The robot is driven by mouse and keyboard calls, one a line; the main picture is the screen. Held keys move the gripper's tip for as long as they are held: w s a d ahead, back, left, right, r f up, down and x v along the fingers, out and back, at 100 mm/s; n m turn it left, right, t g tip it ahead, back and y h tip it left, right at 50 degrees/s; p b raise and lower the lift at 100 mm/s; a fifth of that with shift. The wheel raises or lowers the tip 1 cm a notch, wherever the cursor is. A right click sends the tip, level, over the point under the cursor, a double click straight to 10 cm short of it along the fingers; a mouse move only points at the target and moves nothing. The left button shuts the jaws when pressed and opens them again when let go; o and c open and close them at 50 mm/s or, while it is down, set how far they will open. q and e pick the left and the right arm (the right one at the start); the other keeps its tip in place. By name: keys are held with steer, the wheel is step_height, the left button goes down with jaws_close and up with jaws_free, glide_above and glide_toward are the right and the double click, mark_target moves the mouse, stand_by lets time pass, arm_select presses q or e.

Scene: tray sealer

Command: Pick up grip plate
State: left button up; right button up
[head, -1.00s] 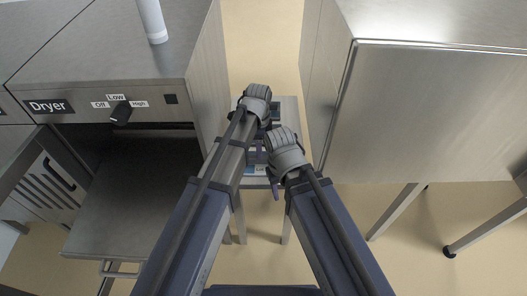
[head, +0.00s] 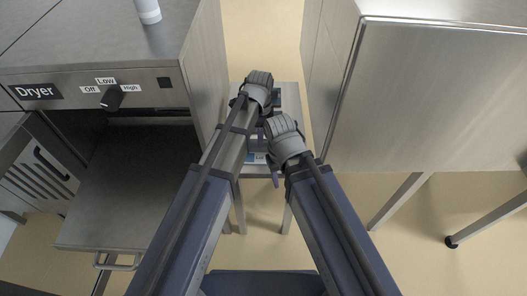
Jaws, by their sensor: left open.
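I cannot make out a grip plate for sure; my arms and wrists hide most of the small table (head: 291,100) between the two cabinets. My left gripper (head: 259,84) is over the far part of this table, and its jaws are open, with the fingertips hidden behind the wrist. My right gripper (head: 283,134) is nearer and a little to the right, over the same table. Its fingers are hidden too. Parts of a device with a blue-and-white label (head: 256,158) show between and beside my wrists.
The dryer (head: 100,75) stands at the left with its door open and an empty-looking shelf (head: 125,205). A white bottle (head: 148,10) stands on top. A steel cabinet (head: 430,95) closes off the right. Bare floor shows beyond the small table.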

mark_target(264, 149)
arm_select(q)
steer(key=f+b, duration=0.2)
steer(key=f, duration=0.1)
steer(key=d+f+b, duration=0.1)
steer(key=b, duration=0.1)
steer(key=shift+s+f, duration=0.15)
steer(key=shift+s, duration=0.2)
steer(key=shift+f+b, duration=0.35)
steer(key=shift+f, duration=0.1)
steer(key=shift+r, duration=0.1)
steer(key=shift+c, duration=0.4)
jaws_close()
